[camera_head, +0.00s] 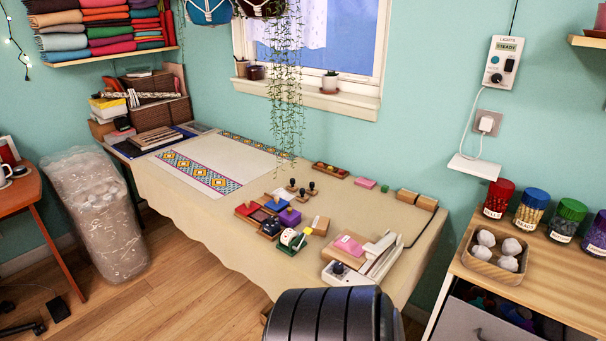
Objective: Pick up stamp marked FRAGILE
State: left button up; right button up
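No lettering reading FRAGILE can be made out, so I cannot tell which stamp bears it. Several small stamps with dark knobs (302,192) stand in the middle of the long cloth-covered table (180,211). A dark-knobbed piece (338,269) is at the table's near end, beside a cream device (378,262). Wooden blocks lie at the right: one (320,225) near the coloured pads, two (407,196) near the back edge. Neither of my grippers is in view. A black ribbed part of my body hides some of the table's near end.
Red, blue and purple pads or boxes (290,217) cluster mid-table. Patterned cloth (199,171) covers the left part, and vines (287,100) hang over the table. A wooden cabinet (465,272) with jars stands right. A wrapped bundle (97,215) stands on the floor left.

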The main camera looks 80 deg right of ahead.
aim_at(311, 191)
jog(key=i+j+z, duration=0.2)
jog(key=i, duration=0.3)
jog(key=i+j+z, duration=0.25)
jog(key=i, duration=0.25)
jog(key=i+l+z, duration=0.1)
jog(key=i+z, duration=0.35)
jog(key=i+j+z, duration=0.15)
jog(key=i+z, duration=0.3)
jog(key=i, duration=0.15)
jog(key=i+j+z, duration=0.25)
jog(key=i+z, duration=0.2)
jog(key=i, duration=0.1)
